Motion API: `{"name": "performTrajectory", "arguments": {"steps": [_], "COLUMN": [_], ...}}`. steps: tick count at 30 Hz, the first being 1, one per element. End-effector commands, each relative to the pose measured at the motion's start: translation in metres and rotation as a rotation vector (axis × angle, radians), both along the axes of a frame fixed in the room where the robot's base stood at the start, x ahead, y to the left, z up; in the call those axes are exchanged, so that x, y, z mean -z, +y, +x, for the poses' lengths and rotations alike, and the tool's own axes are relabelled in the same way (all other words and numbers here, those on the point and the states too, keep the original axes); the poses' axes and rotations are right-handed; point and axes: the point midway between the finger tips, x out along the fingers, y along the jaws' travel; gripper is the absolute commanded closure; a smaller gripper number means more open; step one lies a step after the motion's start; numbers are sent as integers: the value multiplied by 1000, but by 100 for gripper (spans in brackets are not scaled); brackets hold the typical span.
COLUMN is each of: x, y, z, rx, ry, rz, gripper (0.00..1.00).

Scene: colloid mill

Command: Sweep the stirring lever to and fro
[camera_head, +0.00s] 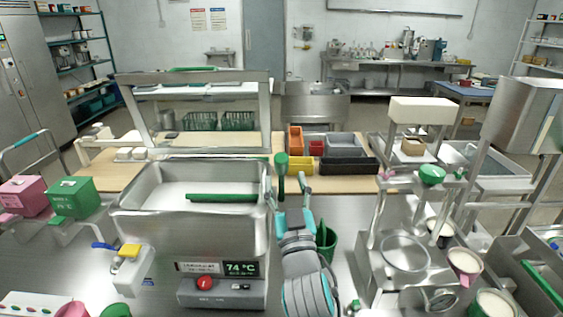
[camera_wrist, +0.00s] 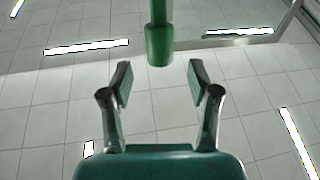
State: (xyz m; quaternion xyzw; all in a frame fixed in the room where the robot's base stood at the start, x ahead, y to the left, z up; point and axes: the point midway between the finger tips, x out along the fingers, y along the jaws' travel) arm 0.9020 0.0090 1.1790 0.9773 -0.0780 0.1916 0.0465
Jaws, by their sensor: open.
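The stirring lever appears to be the upright green-gripped bar (camera_head: 281,165) at the right side of the steel vat (camera_head: 128,198). In the wrist view its green end (camera_wrist: 159,45) lies midway between my two fingertips across the picture and a little beyond them. My gripper (camera_head: 292,190) is open, close to the lever. In the wrist view my gripper (camera_wrist: 159,76) has a wide gap on both sides of the green end and no finger seems to touch it. The lever's lower part is hidden by my arm in the head view.
A green bar (camera_head: 222,198) lies across the vat. The heater base shows 74 °C (camera_head: 241,269). Bins (camera_head: 348,164) sit on the bench behind. A steel machine (camera_head: 405,262) with cups stands at right.

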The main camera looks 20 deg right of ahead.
Motion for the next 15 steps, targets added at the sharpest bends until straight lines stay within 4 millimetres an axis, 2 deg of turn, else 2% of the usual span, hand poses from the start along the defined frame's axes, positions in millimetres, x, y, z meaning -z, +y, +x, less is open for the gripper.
{"name": "performTrajectory", "arguments": {"steps": [3, 9, 15], "x": [-9, -19, -24], "y": [-3, -7, -9], "z": [19, 44, 57], "rx": [2, 0, 0], "ry": [-2, -1, 0], "rz": [0, -1, 0], "gripper": [39, 39, 39]}}
